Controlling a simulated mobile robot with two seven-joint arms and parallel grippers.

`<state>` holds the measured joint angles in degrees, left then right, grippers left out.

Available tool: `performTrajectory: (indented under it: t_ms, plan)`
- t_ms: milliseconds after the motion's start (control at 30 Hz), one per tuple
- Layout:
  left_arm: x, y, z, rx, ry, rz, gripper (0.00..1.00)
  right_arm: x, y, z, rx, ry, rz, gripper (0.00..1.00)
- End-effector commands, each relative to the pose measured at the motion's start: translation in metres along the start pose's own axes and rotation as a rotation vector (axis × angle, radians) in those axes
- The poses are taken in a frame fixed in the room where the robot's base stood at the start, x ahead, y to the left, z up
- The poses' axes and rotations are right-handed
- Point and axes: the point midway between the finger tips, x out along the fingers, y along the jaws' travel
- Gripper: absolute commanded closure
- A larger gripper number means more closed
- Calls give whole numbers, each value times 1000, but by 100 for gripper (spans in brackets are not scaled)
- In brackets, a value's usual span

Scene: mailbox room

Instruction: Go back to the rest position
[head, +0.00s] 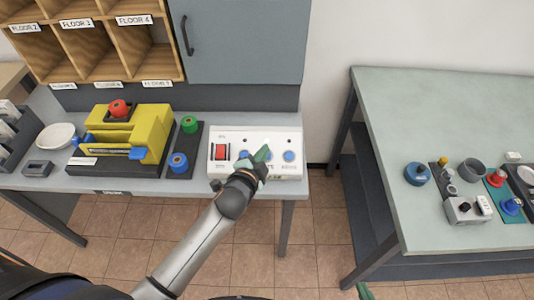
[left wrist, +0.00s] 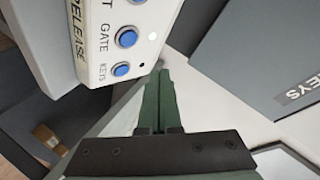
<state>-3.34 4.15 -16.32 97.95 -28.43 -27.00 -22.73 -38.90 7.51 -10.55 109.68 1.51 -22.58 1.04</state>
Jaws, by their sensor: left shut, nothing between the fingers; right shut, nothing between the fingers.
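My left gripper (head: 262,156) is shut and empty, in front of the white control panel (head: 228,134). Its green fingers (left wrist: 160,88) are closed together in the left wrist view, just right of the panel's edge (left wrist: 150,50). I cannot tell whether they touch it. The panel has a red switch (head: 221,152) and blue buttons, one right of the gripper (head: 288,156). In the left wrist view a blue button (left wrist: 126,38) stands by the word GATE and another (left wrist: 121,69) by KEYS. My right gripper (head: 365,291) shows only as a green tip at the bottom edge, shut and empty.
The grey counter (head: 205,185) also holds a yellow machine (head: 150,125), tape rolls and a white bowl (head: 57,136). Wooden pigeonholes (head: 85,45) and a grey cabinet (head: 245,45) are above. A green-topped table (head: 430,110) with several small items stands right, past a floor gap.

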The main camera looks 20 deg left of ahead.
Motion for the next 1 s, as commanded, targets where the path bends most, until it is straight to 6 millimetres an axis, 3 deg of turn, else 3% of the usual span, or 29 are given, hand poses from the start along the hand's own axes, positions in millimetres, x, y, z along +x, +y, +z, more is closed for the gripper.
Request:
performTrajectory:
  t_ms: [267, 367, 467, 600, 700, 833, 1000]
  plan:
    - [-1, 1, 1, -5, -1, 3, 100, 0, 0, 0, 0, 0, 0, 100]
    - [-10, 16, 11, -57, -12, 34, 100, 0, 0, 0, 0, 0, 0, 100]
    - [-32, 48, 33, -188, -41, 104, 100, 0, 0, 0, 0, 0, 0, 100]
    - [-83, 102, 69, -454, -115, 220, 100, 0, 0, 0, 0, 0, 0, 100]
    - [-120, 131, 88, -636, -175, 281, 100, 0, 0, 0, 0, 0, 0, 100]
    - [-159, 155, 104, -815, -245, 331, 100, 0, 0, 0, 0, 0, 0, 100]
    - [-181, 167, 112, -922, -287, 354, 100, 0, 0, 0, 0, 0, 0, 100]
